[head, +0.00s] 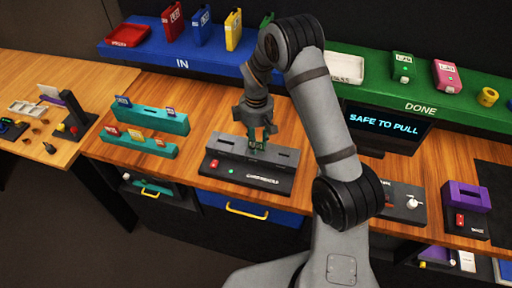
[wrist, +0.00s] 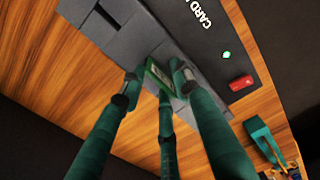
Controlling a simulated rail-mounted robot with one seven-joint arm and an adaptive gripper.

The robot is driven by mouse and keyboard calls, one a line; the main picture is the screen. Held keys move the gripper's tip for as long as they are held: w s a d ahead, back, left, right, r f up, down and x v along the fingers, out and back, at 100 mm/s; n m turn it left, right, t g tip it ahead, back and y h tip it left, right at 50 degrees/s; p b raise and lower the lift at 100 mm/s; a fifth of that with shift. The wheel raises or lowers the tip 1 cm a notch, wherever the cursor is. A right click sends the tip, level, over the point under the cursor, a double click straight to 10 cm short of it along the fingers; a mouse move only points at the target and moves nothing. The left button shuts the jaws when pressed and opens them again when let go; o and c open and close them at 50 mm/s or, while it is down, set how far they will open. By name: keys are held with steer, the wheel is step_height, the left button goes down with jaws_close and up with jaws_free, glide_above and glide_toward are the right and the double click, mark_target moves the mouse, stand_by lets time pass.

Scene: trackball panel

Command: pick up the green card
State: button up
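The green card (wrist: 158,76) stands in a slot of the grey card reader (head: 236,160), with its upper part showing above the block. The card is small in the head view (head: 258,145). My gripper (head: 259,138) points down over the reader, right at the card. In the wrist view its teal fingers (wrist: 156,78) stand around the card, with a visible gap on the left side; the right fingertip is very near or touching it. The reader's base has a red button (wrist: 241,83) and a lit green light (wrist: 227,54).
A screen (head: 385,127) reads "SAFE TO PULL". Teal racks with cards (head: 150,118) stand left of the reader. The blue IN shelf (head: 182,64) and green DONE shelf (head: 420,107) run behind. A purple-topped device (head: 467,195) stands at right.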

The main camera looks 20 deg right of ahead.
steer(key=shift+c, duration=0.7)
jaws_close()
steer(key=shift+r, duration=0.15)
